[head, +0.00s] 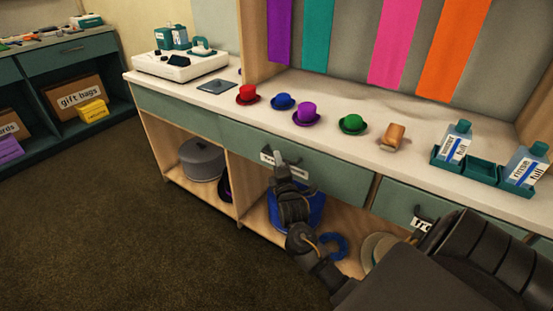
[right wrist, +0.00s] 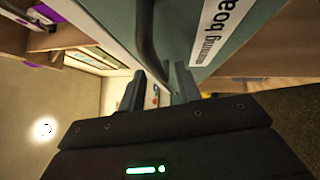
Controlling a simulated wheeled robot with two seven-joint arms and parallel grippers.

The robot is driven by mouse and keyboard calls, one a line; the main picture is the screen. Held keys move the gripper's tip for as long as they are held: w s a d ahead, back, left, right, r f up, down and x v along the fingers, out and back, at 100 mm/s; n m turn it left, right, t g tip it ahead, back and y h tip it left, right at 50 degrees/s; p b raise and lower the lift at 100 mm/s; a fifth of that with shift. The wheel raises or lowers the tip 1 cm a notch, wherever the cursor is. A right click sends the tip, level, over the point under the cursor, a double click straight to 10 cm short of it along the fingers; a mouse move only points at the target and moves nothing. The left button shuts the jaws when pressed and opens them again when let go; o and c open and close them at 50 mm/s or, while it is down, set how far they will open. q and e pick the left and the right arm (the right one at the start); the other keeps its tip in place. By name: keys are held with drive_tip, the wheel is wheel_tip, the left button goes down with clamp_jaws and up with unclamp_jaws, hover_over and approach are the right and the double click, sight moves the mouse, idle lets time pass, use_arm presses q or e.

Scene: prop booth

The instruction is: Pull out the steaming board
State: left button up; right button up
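The steaming board's front (head: 230,133) is a green panel under the white counter, with a white label and a dark handle. In the right wrist view the label (right wrist: 213,35) reads partly "...ming board", and the dark handle (right wrist: 147,38) runs down toward my fingertips. My right gripper (head: 279,168) is at this front, over the label in the head view. In the right wrist view its two fingers (right wrist: 158,85) stand apart, with the handle's near end between or just beyond their tips; I cannot tell which. The front looks flush with the counter. My left gripper is out of view.
Small hats, including a red one (head: 247,95) and a green one (head: 353,125), stand on the counter (head: 215,98). Bottles in a green tray (head: 469,171) stand at the right. A grey round case (head: 201,158) sits on the lower shelf. The carpet in front is clear.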

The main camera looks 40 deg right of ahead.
drive_tip(key=shift+x, duration=1.4)
drive_tip(key=shift+c, duration=0.2)
clamp_jaws()
